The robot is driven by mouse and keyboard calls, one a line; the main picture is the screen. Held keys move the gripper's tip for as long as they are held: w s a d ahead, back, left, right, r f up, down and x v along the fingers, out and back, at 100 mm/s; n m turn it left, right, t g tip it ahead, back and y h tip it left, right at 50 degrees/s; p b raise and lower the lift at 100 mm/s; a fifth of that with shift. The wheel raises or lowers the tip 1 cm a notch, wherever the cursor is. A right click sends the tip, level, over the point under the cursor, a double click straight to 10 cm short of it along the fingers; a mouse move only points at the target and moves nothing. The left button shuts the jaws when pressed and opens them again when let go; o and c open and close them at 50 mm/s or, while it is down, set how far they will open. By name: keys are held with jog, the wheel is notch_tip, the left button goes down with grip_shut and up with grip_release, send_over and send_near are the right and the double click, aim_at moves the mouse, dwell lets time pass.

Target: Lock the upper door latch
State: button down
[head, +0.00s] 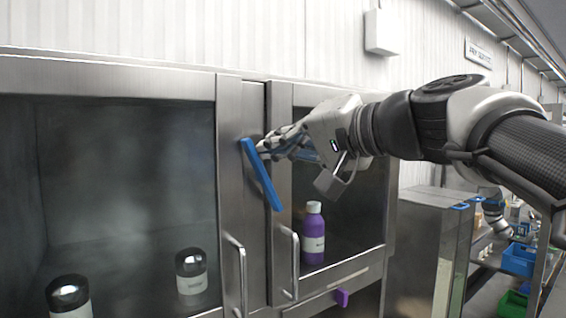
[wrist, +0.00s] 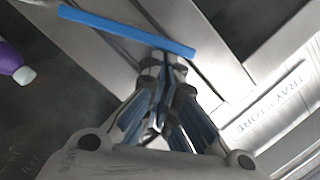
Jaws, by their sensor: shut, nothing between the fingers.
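The upper door latch is a blue bar (head: 261,174) on the steel strip between the two cabinet doors. It stands nearly upright and tilted, its top leaning left, in the head view. In the wrist view the latch (wrist: 125,32) crosses the top of the picture. My gripper (head: 262,146) is shut and empty, its fingertips close to the upper part of the latch. In the wrist view my gripper (wrist: 172,62) has its fingertips just below the bar's right part; I cannot tell whether they touch. The right cabinet door (head: 283,110) looks shut.
A purple bottle (head: 313,240) stands behind the right door's glass. Dark-capped jars (head: 191,275) stand behind the left glass. Vertical handles (head: 295,262) stick out below the latch. A purple lower latch (head: 342,297) sits beneath the right door. Blue bins (head: 519,260) are far right.

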jog(key=a+n+h+b, duration=0.1)
jog(key=n, duration=0.1)
jog(key=s+a+n+h+b, duration=0.1)
jog(key=n+b, duration=0.1)
jog(key=n, duration=0.1)
jog(key=s+a+f+n+b, duration=0.1)
jog(key=n, duration=0.1)
jog(key=shift+s+a+n+t+h, duration=0.25)
jog(key=shift+a+n+t+h, duration=0.15)
jog(key=shift+w+d+r+p, duration=0.1)
jog(key=shift+r+p, duration=0.2)
jog(key=shift+r, duration=0.15)
notch_tip(320, 180, up, 4)
jog(key=p, duration=0.3)
jog(key=shift+w+d+f, duration=0.1)
jog(key=shift+f, duration=0.05)
send_near(249, 147)
notch_tip(249, 147, up, 4)
jog(key=d, duration=0.1)
jog(key=shift+s+d+f+b, duration=0.15)
jog(key=shift+s+f+b, duration=0.2)
jog(key=shift+b, duration=0.1)
